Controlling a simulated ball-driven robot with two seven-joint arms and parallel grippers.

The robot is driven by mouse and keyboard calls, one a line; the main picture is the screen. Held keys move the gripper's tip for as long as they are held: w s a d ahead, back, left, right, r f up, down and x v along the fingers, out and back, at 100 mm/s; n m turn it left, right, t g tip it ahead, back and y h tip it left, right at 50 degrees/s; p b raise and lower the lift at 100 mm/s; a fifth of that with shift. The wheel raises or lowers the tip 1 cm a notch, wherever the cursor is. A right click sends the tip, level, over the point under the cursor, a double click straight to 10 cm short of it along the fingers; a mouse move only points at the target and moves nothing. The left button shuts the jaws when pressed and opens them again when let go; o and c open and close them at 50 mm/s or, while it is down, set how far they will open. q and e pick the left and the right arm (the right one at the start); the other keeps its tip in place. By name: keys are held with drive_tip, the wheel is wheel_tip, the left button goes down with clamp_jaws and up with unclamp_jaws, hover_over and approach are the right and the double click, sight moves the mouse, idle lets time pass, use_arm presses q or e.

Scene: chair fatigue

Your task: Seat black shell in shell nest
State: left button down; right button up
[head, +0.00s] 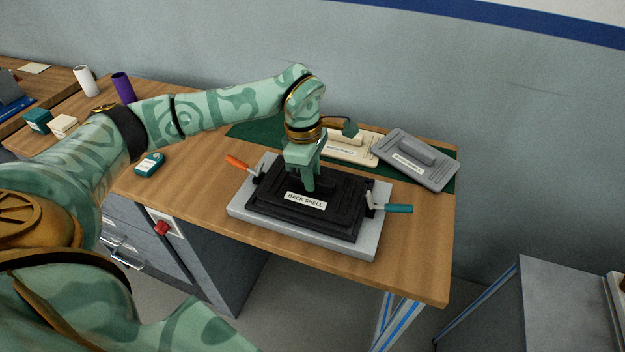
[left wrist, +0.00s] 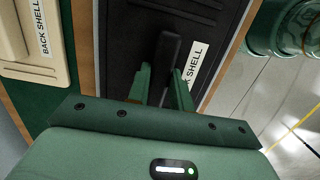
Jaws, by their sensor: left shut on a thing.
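The black shell (head: 335,205) is a dark panel with a raised grip bar and a white label reading "BACK SHELL". It lies over the light grey nest (head: 300,237), whose rim shows around it; whether it is fully down cannot be told. My left gripper (head: 308,187) is above the shell with its fingers pointing down. In the left wrist view its fingers (left wrist: 162,88) are shut on the shell's grip bar (left wrist: 165,60). Clamps with an orange handle (head: 238,162) and a teal handle (head: 398,208) stand at the nest's left and right sides. My right gripper is not in view.
A cream shell (head: 352,150) and a grey shell (head: 415,160) lie on a green mat (head: 250,131) behind the nest. A teal device (head: 150,164) sits at the left of the table. A red button (head: 161,228) is on the front panel. Bare wood shows at the front right.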

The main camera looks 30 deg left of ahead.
use_arm(q)
drive_tip(key=shift+f, duration=0.75)
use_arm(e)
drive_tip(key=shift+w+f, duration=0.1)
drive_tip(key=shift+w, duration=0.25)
use_arm(q)
drive_tip(key=shift+f, duration=0.1)
drive_tip(key=c, duration=1.3)
unclamp_jaws()
drive_tip(key=shift+o, duration=0.2)
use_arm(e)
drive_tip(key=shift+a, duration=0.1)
use_arm(q)
wheel_tip(320, 180, up, 12)
drive_tip(key=a+p, duration=0.1)
drive_tip(key=p, duration=0.1)
drive_tip(key=shift+s+a, duration=0.25)
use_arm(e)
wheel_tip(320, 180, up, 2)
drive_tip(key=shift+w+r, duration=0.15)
use_arm(q)
drive_tip(key=shift+d, duration=0.1)
